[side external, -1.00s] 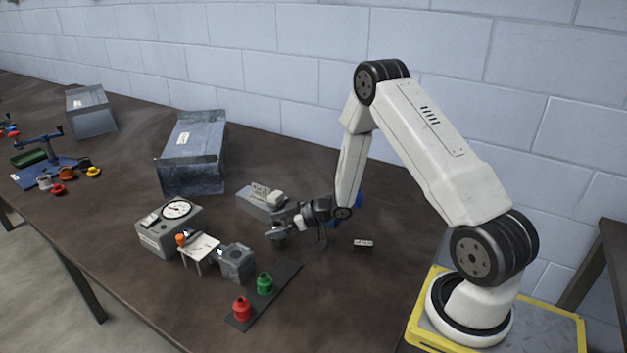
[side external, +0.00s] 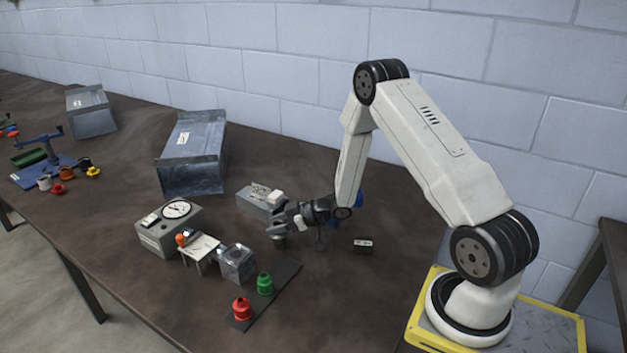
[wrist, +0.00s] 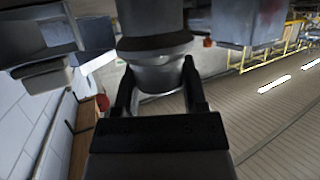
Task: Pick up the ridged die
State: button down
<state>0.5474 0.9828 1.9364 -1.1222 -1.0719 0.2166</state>
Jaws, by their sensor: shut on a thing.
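My gripper (side external: 283,228) is low over the bench, left of my forearm in the side view. It is shut on a grey round die (side external: 280,242), which hangs at the fingertips. In the wrist view, the two dark fingers of my gripper (wrist: 158,82) flank the die (wrist: 158,76), one on each side. The die there has a wide dark rim and a narrower pale grey body. Its ridges cannot be made out. I cannot tell whether its lower end touches the bench.
A grey block with a pale top (side external: 262,203) stands close behind my gripper. A gauge box (side external: 168,230), a small white stand (side external: 200,250) and a grey cube (side external: 236,263) are to the left. Red (side external: 242,308) and green (side external: 265,284) pieces stand on a dark strip in front.

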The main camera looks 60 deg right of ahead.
jog(key=shift+r, duration=0.2)
jog(key=shift+r, duration=0.75)
jog(key=s+a+r, duration=0.3)
jog(key=s+r, duration=0.8)
jog(key=s, duration=0.2)
jog(key=shift+s, duration=0.35)
